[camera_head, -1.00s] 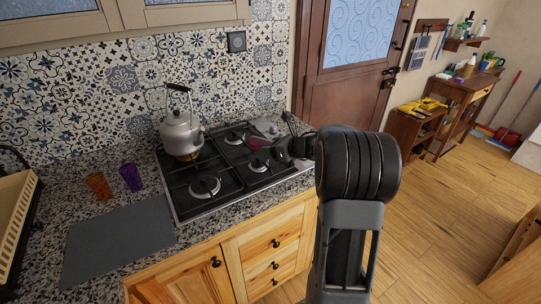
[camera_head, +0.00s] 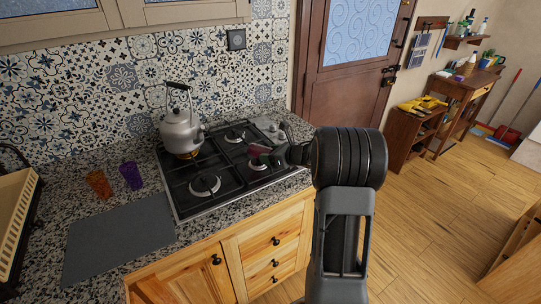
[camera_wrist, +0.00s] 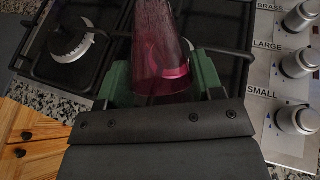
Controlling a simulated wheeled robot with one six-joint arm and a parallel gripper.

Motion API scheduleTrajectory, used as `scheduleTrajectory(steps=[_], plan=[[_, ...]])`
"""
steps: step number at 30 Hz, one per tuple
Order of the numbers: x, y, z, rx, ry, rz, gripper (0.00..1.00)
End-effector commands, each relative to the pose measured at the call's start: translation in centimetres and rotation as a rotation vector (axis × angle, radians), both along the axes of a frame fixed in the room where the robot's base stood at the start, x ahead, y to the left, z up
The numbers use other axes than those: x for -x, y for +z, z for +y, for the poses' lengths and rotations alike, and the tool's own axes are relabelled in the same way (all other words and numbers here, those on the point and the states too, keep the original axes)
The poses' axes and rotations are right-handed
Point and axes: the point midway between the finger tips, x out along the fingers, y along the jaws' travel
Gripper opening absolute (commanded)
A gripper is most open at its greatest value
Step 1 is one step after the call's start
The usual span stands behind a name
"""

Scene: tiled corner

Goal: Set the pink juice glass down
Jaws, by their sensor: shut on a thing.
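The pink juice glass (camera_wrist: 160,45) is held between the green fingers of my gripper (camera_wrist: 162,80) in the wrist view. In the head view the pink glass (camera_head: 257,151) shows small over the right part of the black gas stove (camera_head: 205,187), with my gripper (camera_head: 268,155) around it. My gripper is shut on the glass. The stove grate lies behind the glass in the wrist view. Whether the glass touches the grate cannot be told.
A kettle (camera_head: 181,131) stands on the back left burner over a flame. An orange glass (camera_head: 99,184) and a purple glass (camera_head: 131,175) stand left of the stove, behind a grey mat (camera_head: 120,240). Stove knobs (camera_wrist: 297,119) are right of my gripper in the wrist view.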

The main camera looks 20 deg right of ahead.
Motion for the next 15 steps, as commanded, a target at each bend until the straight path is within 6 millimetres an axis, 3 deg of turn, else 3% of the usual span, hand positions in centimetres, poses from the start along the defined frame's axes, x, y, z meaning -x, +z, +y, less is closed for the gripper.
scheduleTrajectory(steps=[2,3,10,15], plan=[[-0.01,-0.28,-0.02,0.0,0.0,-0.001,0.31],[0.0,-0.13,-0.01,0.001,0.0,0.0,0.64],[0.0,-0.12,-0.01,0.0,0.0,0.0,0.86],[0.0,-0.12,-0.01,0.0,0.0,0.0,0.86]])
